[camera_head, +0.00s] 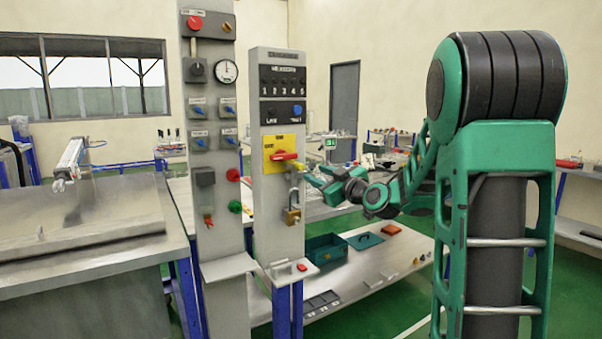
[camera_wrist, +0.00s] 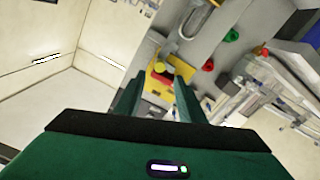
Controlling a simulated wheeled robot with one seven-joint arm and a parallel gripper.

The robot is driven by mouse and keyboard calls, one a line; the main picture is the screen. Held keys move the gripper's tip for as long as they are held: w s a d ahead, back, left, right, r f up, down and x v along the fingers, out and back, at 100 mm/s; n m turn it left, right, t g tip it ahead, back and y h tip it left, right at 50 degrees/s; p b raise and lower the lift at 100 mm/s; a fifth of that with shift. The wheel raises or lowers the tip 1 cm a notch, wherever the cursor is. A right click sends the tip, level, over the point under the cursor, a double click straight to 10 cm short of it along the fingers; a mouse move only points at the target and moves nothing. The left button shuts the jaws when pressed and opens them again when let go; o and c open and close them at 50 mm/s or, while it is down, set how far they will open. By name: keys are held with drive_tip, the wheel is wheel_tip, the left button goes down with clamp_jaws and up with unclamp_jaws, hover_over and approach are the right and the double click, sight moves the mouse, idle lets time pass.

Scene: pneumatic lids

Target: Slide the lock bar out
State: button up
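A yellow plate (camera_head: 271,163) with a red switch handle (camera_head: 285,156) is on the grey right-hand panel. My gripper (camera_head: 316,177) is just right of this plate, pointing at the panel. In the wrist view the two dark green fingers of my gripper (camera_wrist: 156,90) stand apart, with the red handle (camera_wrist: 161,76) and a small yellow knob (camera_wrist: 160,64) seen beyond them. I see nothing held. A brass padlock (camera_head: 292,215) hangs below the handle on a grey shackle, which also shows in the wrist view (camera_wrist: 194,20). I cannot clearly tell the lock bar from the fittings near the handle.
A taller grey panel (camera_head: 209,160) with a gauge and valves stands left of the switch panel. A low shelf (camera_head: 345,278) behind holds a teal bin (camera_head: 326,250). A metal workbench (camera_head: 80,220) is at the left.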

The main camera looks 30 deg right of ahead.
sight(302, 168)
drive_tip(key=w, duration=0.8)
drive_tip(key=shift+w+a, duration=0.25)
drive_tip(key=shift+w, duration=0.15)
clamp_jaws()
